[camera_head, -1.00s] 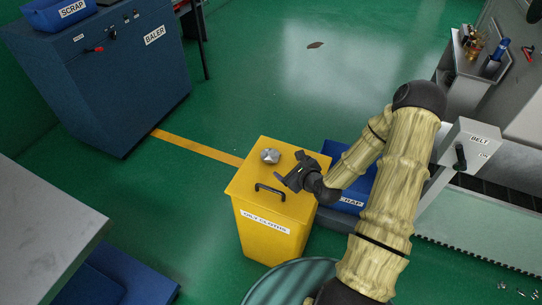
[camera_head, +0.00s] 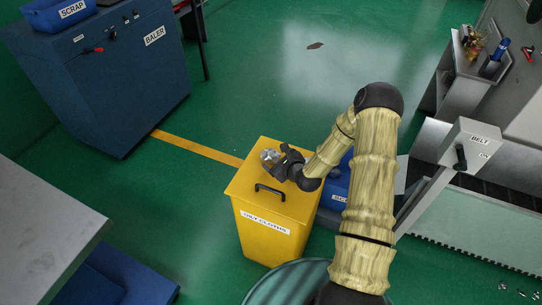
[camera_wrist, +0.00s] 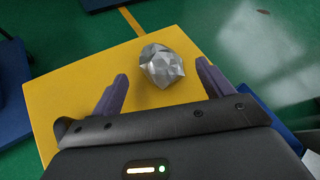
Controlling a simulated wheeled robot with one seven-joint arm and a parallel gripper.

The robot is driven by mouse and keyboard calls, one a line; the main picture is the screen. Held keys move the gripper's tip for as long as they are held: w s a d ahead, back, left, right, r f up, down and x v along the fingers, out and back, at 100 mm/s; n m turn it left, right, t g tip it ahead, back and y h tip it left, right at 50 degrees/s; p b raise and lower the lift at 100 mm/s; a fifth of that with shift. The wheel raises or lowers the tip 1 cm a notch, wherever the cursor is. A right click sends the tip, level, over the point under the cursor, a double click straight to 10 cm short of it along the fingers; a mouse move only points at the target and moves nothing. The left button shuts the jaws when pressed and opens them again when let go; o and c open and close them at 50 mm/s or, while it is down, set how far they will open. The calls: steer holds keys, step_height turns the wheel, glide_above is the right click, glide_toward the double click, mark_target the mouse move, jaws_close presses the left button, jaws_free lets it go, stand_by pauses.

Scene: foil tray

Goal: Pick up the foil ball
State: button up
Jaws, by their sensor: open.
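The foil ball (camera_head: 269,156) is a crumpled silver lump on the yellow lid of the oily-cloths bin (camera_head: 273,226). My gripper (camera_head: 277,158) is right beside it in the head view, partly covering its right side. In the wrist view the foil ball (camera_wrist: 162,66) lies ahead, between the lines of the two purple fingers and around the level of their tips. My gripper (camera_wrist: 162,80) is open there, with a gap on each side of the ball. Nothing is held.
The black lid handle (camera_head: 270,191) stands up on the bin's near side. A blue scrap bin (camera_head: 338,186) is right of the yellow bin, partly behind my arm. The blue baler (camera_head: 125,80) is at the far left.

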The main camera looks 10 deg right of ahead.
mark_target(270, 155)
steer(key=x, duration=0.4)
steer(key=shift+a, duration=0.1)
stand_by(0.3)
steer(key=shift+s, duration=0.1)
steer(key=c, duration=1.1)
